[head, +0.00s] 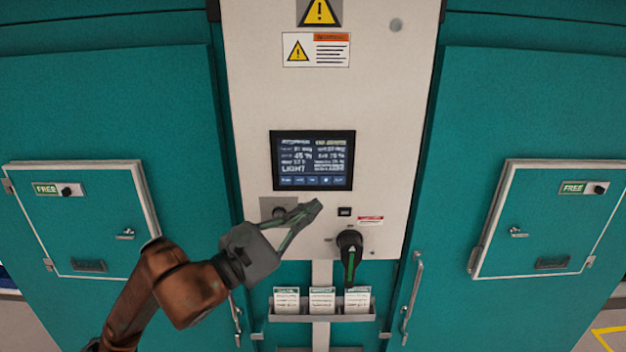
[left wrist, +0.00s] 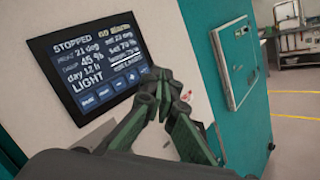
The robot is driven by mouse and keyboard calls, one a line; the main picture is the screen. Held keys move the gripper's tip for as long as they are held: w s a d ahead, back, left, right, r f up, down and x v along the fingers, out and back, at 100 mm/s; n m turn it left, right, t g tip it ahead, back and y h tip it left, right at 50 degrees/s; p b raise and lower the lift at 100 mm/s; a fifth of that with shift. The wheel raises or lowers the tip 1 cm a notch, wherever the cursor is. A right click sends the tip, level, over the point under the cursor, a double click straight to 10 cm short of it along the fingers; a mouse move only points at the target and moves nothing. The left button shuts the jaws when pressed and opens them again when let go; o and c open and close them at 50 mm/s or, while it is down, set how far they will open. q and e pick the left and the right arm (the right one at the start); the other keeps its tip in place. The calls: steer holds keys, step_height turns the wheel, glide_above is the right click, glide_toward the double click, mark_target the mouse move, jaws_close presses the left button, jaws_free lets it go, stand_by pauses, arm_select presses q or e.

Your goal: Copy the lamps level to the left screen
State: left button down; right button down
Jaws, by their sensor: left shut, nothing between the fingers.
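A dark screen (head: 312,161) with white text and a row of blue buttons is set in the white panel between two teal chambers. In the left wrist view the screen (left wrist: 88,62) reads STOPPED, with "21 deg", "45 %", "day 12 h" and LIGHT in its left column. The right column is small and partly hidden by my fingers. My left gripper (head: 314,208) is shut and empty, its fingertips just below the screen's lower right part. In the left wrist view the left gripper (left wrist: 158,78) overlaps the screen's right edge. I cannot tell if it touches. My right gripper is not in view.
A black rotary handle (head: 349,250) sticks out right of the gripper, near a small black switch (head: 344,211). A card rack (head: 322,315) hangs below. Chamber hatches (head: 88,222) marked FREE stand on both sides, the right hatch (head: 552,222) with a white frame.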

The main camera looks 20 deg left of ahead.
mark_target(313, 180)
arm_select(q)
steer(key=shift+w, duration=0.1)
steer(key=shift+w+a+p, duration=0.15)
steer(key=shift+w+a, duration=0.25)
steer(key=shift+w, duration=1)
steer(key=shift+w+a+p, duration=0.2)
steer(key=shift+w+a, duration=0.2)
steer(key=shift+w, duration=1)
steer(key=shift+w+a+p, duration=0.15)
steer(key=shift+w+a, duration=0.25)
steer(key=shift+w, duration=1)
